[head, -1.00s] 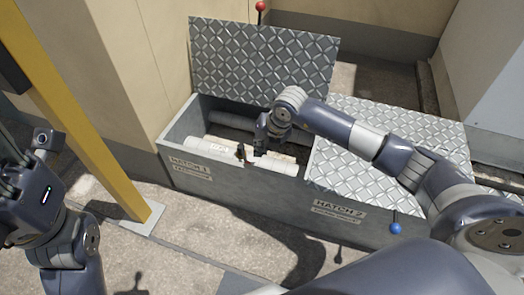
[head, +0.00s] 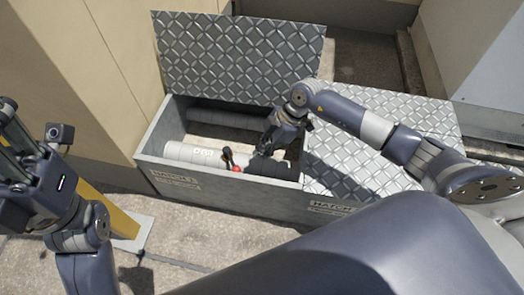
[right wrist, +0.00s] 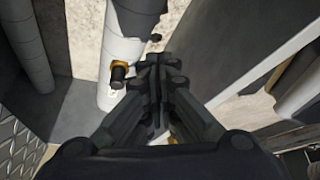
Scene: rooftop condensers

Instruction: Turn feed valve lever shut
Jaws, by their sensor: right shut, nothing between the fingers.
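The feed valve (head: 228,158) stands on the white pipe (head: 192,153) inside the open hatch box. It shows a dark upright part with some orange, and a small red spot sits at its foot. In the right wrist view the valve (right wrist: 120,72) has a brassy collar and a dark stem. I cannot make out the lever's angle. My right gripper (head: 262,150) is in the box just right of the valve, fingers shut and empty. Its fingertips (right wrist: 160,65) look apart from the valve. My left gripper (head: 14,150) is at the left edge, away from the box; its fingers are unclear.
The hatch 1 lid (head: 238,58) stands open behind the box. The closed hatch 2 lid (head: 350,165) lies right, under my right arm. The box's front wall (head: 230,196) is in front of the pipe. A second pipe (head: 235,119) runs behind.

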